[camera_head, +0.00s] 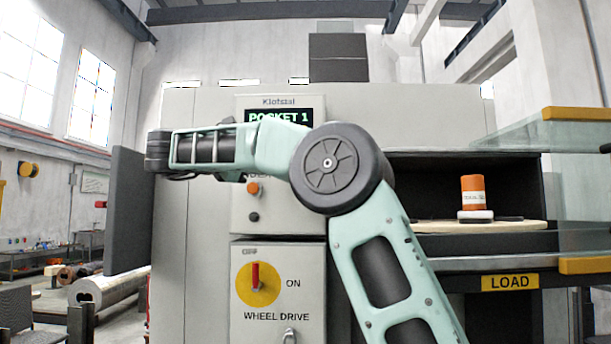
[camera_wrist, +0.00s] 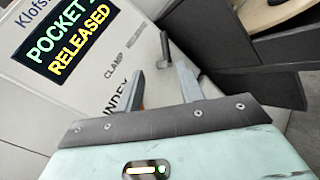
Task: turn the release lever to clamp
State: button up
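The release lever (camera_wrist: 164,46) is a short grey metal handle beside the word CLAMP on the pale control panel in the wrist view. My gripper (camera_wrist: 160,70) is open, its two grey fingers apart. The lever appears between and just beyond the fingertips; I cannot tell whether they touch it. The display (camera_wrist: 68,45) reads POCKET and RELEASED in the wrist view; the same display (camera_head: 278,116) reads POCKET 1 in the head view.
Below the panel is a yellow wheel drive switch (camera_head: 244,291) with its red handle upright at OFF. An orange button (camera_head: 252,188) sits above it. An orange-and-white barrel (camera_head: 473,193) stands in the open bay at right, above the LOAD sign (camera_head: 510,282).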

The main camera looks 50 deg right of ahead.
jog(key=shift+m+g, duration=0.3)
jog(key=d+p, duration=0.2)
jog(key=d, duration=0.3)
jog(key=s+d+p, duration=0.1)
jog(key=d+p, duration=0.1)
jog(key=d, duration=0.4)
jog(key=d+p, duration=0.3)
jog(key=d, duration=0.2)
jog(key=shift+s+d+r, duration=0.1)
jog(key=shift+s+d, duration=0.05)
jog(key=shift+d, duration=0.65)
grip_shut()
